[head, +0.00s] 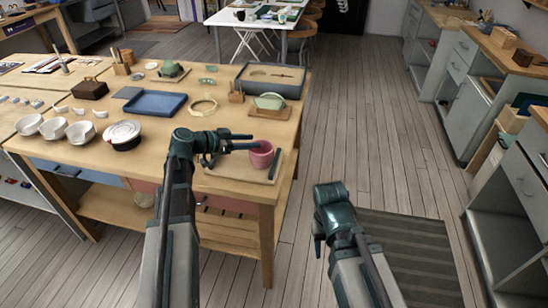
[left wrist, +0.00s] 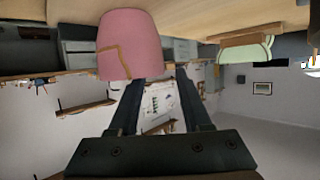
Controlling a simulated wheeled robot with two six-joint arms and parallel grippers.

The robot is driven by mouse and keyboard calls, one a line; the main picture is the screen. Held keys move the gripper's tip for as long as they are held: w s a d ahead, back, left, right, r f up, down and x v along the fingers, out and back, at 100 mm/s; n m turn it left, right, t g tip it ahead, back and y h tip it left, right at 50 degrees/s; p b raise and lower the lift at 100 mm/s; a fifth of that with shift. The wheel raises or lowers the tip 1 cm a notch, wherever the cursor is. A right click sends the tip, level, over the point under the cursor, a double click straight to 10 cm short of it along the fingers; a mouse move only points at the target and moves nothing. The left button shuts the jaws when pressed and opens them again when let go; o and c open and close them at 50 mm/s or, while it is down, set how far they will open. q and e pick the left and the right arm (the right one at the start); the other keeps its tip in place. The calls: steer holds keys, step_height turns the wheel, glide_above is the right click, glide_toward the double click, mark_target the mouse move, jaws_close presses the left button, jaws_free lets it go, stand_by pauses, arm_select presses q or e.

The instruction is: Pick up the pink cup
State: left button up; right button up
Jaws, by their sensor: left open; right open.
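The pink cup (head: 262,155) stands upright on a light board (head: 228,172) at the table's near right corner. In the left wrist view the cup (left wrist: 130,42) shows a gold seam line and appears upside down. My left gripper (head: 254,142) is open, its two fingers reaching right toward the cup at about rim height. In the left wrist view my left gripper (left wrist: 160,80) has the cup off toward its left finger, not centred between the fingers. Whether they touch is unclear. My right gripper (head: 318,240) is open and empty, over the floor right of the table.
A dark stick (head: 275,165) lies on the board just right of the cup. A green bowl on a wooden stand (head: 269,103) and a grey tray (head: 270,79) are behind. White bowls (head: 80,132) and a blue tray (head: 155,104) stand left. The floor (head: 350,130) right of the table is clear.

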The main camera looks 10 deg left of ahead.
arm_select(q)
steer(key=shift+w+d+f, duration=0.2)
steer(key=shift+w+d, duration=0.1)
steer(key=shift+s+a, duration=0.1)
steer(key=shift+a, duration=0.05)
steer(key=shift+c, duration=0.4)
jaws_close()
arm_select(e)
steer(key=shift+w+d+f, duration=0.1)
steer(key=shift+w+d, duration=0.1)
steer(key=shift+d, duration=0.2)
arm_select(q)
steer(key=shift+r, duration=0.1)
